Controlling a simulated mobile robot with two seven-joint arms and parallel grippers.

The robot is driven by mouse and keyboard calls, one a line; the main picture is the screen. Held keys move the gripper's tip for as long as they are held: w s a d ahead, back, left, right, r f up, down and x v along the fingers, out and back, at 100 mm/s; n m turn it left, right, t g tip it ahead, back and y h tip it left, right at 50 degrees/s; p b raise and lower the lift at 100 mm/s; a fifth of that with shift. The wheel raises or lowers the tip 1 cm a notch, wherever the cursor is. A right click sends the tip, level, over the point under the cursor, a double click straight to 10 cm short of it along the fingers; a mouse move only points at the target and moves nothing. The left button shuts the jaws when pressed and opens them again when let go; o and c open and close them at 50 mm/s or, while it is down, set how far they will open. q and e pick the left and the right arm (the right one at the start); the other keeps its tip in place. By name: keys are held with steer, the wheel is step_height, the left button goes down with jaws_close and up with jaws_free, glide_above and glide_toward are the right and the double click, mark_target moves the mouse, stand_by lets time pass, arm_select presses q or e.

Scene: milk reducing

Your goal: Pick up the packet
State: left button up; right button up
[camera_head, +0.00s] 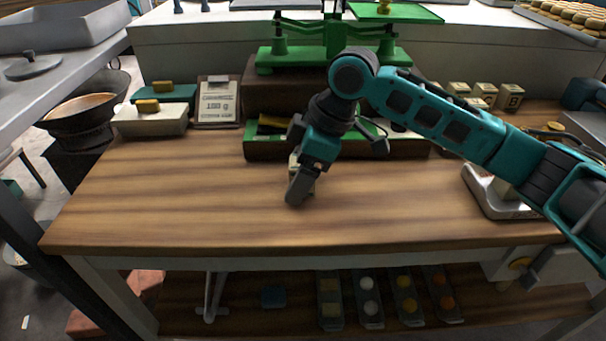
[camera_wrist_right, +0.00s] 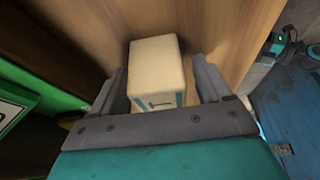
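The packet (camera_wrist_right: 156,66) is a small cream box with a teal-edged marking on its side. In the right wrist view it stands on the wooden table top between the two fingers of my right gripper (camera_wrist_right: 163,82). The fingers are open on either side of it, with a visible gap at the right finger; contact at the left finger is hard to tell. In the head view my right gripper (camera_head: 299,182) points down at the middle of the table and hides most of the packet, with only a cream sliver showing. My left gripper is out of view.
A green tray (camera_head: 256,150) and a green balance scale (camera_head: 330,45) stand behind the gripper. A clipboard (camera_head: 216,103) and butter dishes (camera_head: 150,121) are at the back left. A white scale (camera_head: 490,195) is at the right. The front left of the table (camera_head: 170,200) is clear.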

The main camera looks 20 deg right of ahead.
steer(key=c, duration=1.1)
steer(key=shift+o, duration=0.2)
